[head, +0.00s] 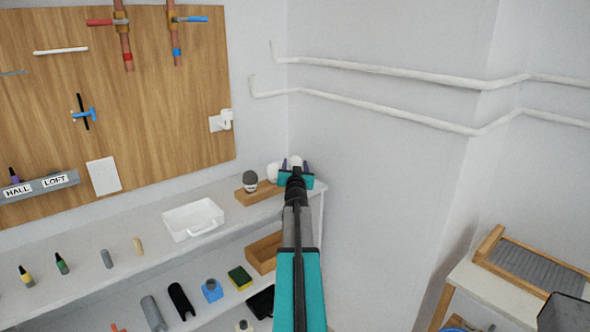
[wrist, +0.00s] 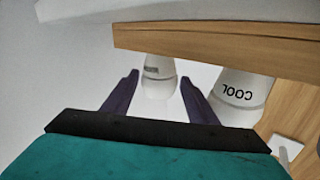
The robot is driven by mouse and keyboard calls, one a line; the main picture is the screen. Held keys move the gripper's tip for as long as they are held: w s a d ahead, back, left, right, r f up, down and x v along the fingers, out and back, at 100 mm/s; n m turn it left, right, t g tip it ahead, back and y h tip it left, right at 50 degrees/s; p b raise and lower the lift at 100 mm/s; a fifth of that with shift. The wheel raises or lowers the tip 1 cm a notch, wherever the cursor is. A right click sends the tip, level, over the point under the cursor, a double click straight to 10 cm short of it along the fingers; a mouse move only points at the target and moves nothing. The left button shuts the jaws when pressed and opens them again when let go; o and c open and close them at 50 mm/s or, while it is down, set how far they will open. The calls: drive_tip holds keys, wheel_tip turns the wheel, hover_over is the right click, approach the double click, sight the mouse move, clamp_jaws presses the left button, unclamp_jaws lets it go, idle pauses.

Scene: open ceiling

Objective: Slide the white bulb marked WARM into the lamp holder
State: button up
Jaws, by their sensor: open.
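My gripper (wrist: 160,78) is open, its two dark purple fingers on either side of a white bulb (wrist: 158,82). That bulb bears a small grey mark that I cannot read; I cannot tell whether a finger touches it. It stands at the wooden rack (wrist: 210,48), which appears upside down in the wrist view. A second white bulb marked COOL (wrist: 243,95) is beside it, outside the fingers. In the head view, my gripper (head: 294,166) is at the right end of the rack (head: 247,197). A white fitting (head: 222,121) on the wooden board may be the lamp holder.
A dark-and-white bulb (head: 250,181) stands at the rack's left end. A white tray (head: 193,219) and several small bottles and cylinders stand on the shelf to the left.

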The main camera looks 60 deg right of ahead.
drive_tip(key=shift+x, duration=1.15)
drive_tip(key=c, duration=0.8)
drive_tip(key=shift+r+p, duration=0.15)
drive_tip(key=shift+p, duration=0.15)
wheel_tip(320, 180, up, 4)
drive_tip(key=p, duration=0.3)
drive_tip(key=s+p, duration=0.1)
drive_tip(key=p, duration=0.1)
drive_tip(key=s+a+p, duration=0.1)
drive_tip(key=p, duration=0.1)
drive_tip(key=shift+s+a+p, duration=0.2)
drive_tip(key=shift+a+p, duration=0.1)
drive_tip(key=s+a+p, duration=0.1)
drive_tip(key=s+a, duration=0.1)
drive_tip(key=s, duration=0.1)
drive_tip(key=s+a+p, duration=0.1)
drive_tip(key=s+a, duration=0.1)
drive_tip(key=s, duration=0.2)
drive_tip(key=s+a+p, duration=0.2)
drive_tip(key=s+a, duration=0.1)
drive_tip(key=s, duration=0.1)
drive_tip(key=shift+a+r, duration=0.1)
drive_tip(key=shift+r, duration=0.25)
